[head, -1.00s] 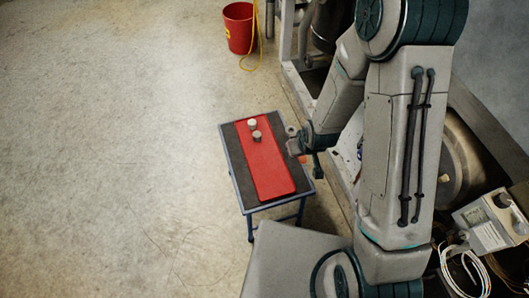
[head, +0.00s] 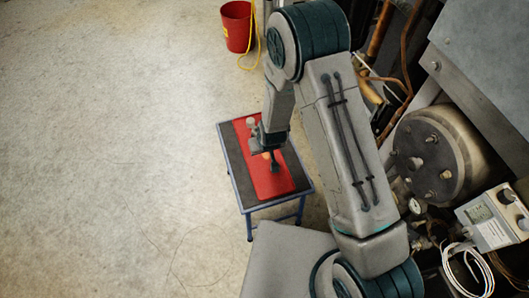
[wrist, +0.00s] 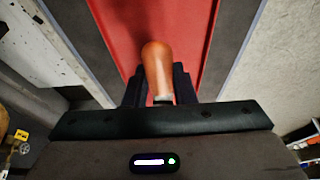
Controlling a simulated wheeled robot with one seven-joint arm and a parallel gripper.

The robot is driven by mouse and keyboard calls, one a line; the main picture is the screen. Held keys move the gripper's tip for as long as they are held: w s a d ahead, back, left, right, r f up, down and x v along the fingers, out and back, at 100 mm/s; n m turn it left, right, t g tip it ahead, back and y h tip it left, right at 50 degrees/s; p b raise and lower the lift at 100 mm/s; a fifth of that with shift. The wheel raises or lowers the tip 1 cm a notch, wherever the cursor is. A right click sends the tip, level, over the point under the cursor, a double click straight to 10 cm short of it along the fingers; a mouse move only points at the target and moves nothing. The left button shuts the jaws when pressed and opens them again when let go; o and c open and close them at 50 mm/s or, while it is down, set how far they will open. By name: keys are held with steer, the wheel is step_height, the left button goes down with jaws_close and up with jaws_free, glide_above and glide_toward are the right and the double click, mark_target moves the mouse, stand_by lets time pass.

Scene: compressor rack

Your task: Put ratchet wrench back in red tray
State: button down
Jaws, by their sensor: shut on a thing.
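My gripper (head: 272,164) is over the red tray (head: 270,187) in the head view. It is shut on the ratchet wrench, whose orange-brown handle (wrist: 157,68) sticks out between the fingers in the wrist view. A bit of the orange handle (head: 266,156) also shows in the head view. The wrench's other end is hidden by my gripper. The red tray fills the background ahead of the handle in the wrist view (wrist: 195,22). I cannot tell whether the wrench touches the tray.
The tray lies on a dark-topped table with a blue frame (head: 231,160). A pale cylindrical piece (head: 251,122) shows at the tray's far end. A red bucket (head: 237,30) stands on the floor beyond. Compressor machinery (head: 437,155) is at right. The floor at left is clear.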

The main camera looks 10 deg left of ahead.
steer(key=shift+f, duration=1.3)
steer(key=shift+f+b, duration=0.3)
steer(key=shift+b, duration=0.15)
steer(key=c, duration=1.2)
jaws_free()
steer(key=shift+r, duration=0.1)
steer(key=shift+r+p, duration=0.45)
steer(key=shift+p, duration=0.05)
steer(key=p+v, duration=0.1)
steer(key=v, duration=1)
steer(key=shift+s+d+r+p, duration=0.15)
steer(key=shift+r+p, duration=0.05)
steer(key=shift+p, duration=0.1)
